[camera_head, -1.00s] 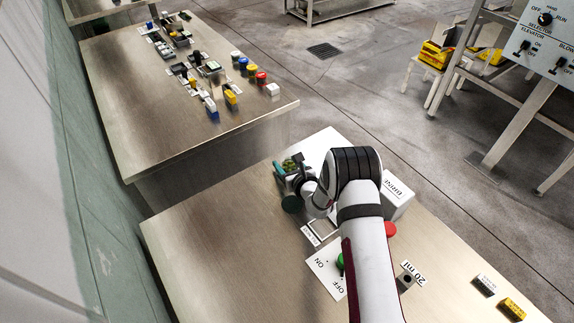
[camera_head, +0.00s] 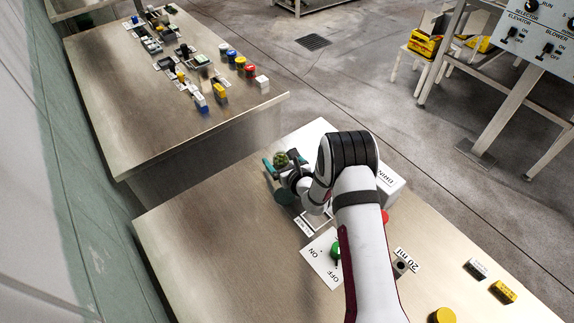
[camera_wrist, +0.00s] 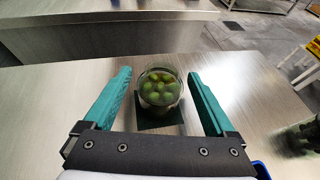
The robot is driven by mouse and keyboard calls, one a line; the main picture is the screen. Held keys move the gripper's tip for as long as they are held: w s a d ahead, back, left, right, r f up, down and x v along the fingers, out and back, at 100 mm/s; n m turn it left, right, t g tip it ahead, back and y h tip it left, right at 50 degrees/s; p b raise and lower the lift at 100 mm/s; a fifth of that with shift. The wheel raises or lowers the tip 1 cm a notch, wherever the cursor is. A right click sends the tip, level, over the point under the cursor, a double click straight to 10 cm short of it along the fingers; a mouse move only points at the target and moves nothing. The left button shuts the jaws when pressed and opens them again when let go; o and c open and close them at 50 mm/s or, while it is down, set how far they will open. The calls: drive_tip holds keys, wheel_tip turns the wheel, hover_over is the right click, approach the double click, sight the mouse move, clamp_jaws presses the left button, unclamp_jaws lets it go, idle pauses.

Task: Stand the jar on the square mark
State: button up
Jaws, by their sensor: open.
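The jar (camera_wrist: 160,88) is clear glass with several green olive-like balls inside. It stands upright on the steel table, on or just behind a dark square patch (camera_wrist: 158,122); I cannot tell which. It also shows in the head view (camera_head: 281,159) near the table's far edge. My gripper (camera_wrist: 160,82) is open, its teal fingers on either side of the jar with a gap at each side. A white square outline (camera_head: 317,222) with a label lies on the table, partly hidden by my arm.
A white box (camera_head: 391,187) stands right of my arm. A plate marked ON and OFF with a green button (camera_head: 307,250) lies nearby. A 20 ml label (camera_head: 407,261), a yellow round thing (camera_head: 443,315) and small blocks (camera_head: 503,292) are nearer. The table's left part is clear.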

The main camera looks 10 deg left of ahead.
drive_tip(key=v, duration=0.9)
drive_tip(key=shift+s+d+r, duration=0.1)
drive_tip(key=shift+s+d, duration=0.15)
drive_tip(key=shift+s, duration=0.1)
drive_tip(key=s+a+r+n+g+y, duration=0.1)
drive_tip(key=s+a+r+n+y, duration=0.15)
drive_tip(key=r, duration=0.35)
drive_tip(key=s+a+r+n+g+y, duration=0.2)
drive_tip(key=a+r+n+y, duration=0.15)
drive_tip(key=r, duration=0.25)
drive_tip(key=s+r+n+g, duration=0.4)
drive_tip(key=s+n, duration=0.1)
drive_tip(key=s, duration=0.3)
drive_tip(key=s+r+n+g, duration=0.4)
drive_tip(key=s+n, duration=0.1)
drive_tip(key=s, duration=0.3)
drive_tip(key=s+d+f+n+h, duration=0.2)
drive_tip(key=s+d+n+h, duration=0.6)
drive_tip(key=s+d+h, duration=0.3)
drive_tip(key=s+d, duration=0.3)
drive_tip(key=d, duration=0.3)
drive_tip(key=shift+d+f+g, duration=0.25)
drive_tip(key=shift+f+g, duration=0.05)
drive_tip(key=shift+f, duration=0.1)
drive_tip(key=shift+s, duration=0.15)
